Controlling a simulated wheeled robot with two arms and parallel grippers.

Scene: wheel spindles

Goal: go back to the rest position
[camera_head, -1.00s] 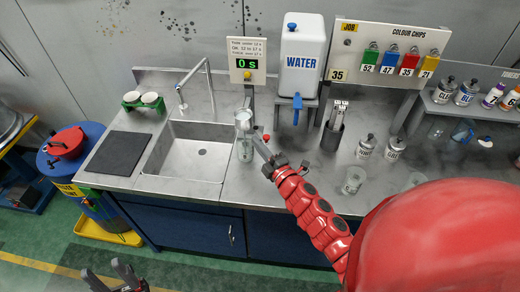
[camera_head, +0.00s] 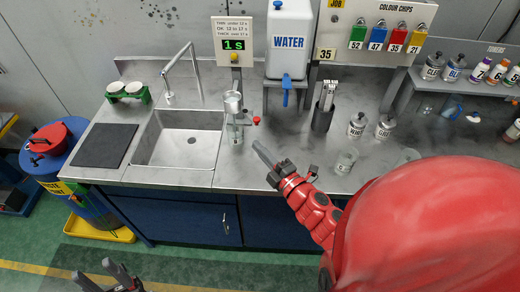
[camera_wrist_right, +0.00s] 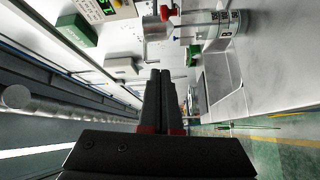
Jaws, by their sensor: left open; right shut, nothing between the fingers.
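My right gripper (camera_head: 263,154) is shut and empty, in front of and to the right of the clear cylinder stand by the sink. It also shows in the right wrist view (camera_wrist_right: 160,75), its fingers together with nothing between them. A metal cup (camera_head: 233,103) sits at the top of the clear measuring cylinder (camera_head: 236,134), with a red knob (camera_head: 256,120) at its right side. The gripper is apart from them. My left gripper (camera_head: 119,270) is low at the bottom left, open and empty, over the floor and away from the bench.
The sink (camera_head: 180,140) and tap (camera_head: 180,70) lie left of the cylinder. The timer (camera_head: 234,46) reads 1 s. The water tank (camera_head: 288,40), a dark tool holder (camera_head: 322,118), grey pots (camera_head: 383,128) and a glass beaker (camera_head: 345,162) stand to the right. The bench's front edge is near my right arm.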

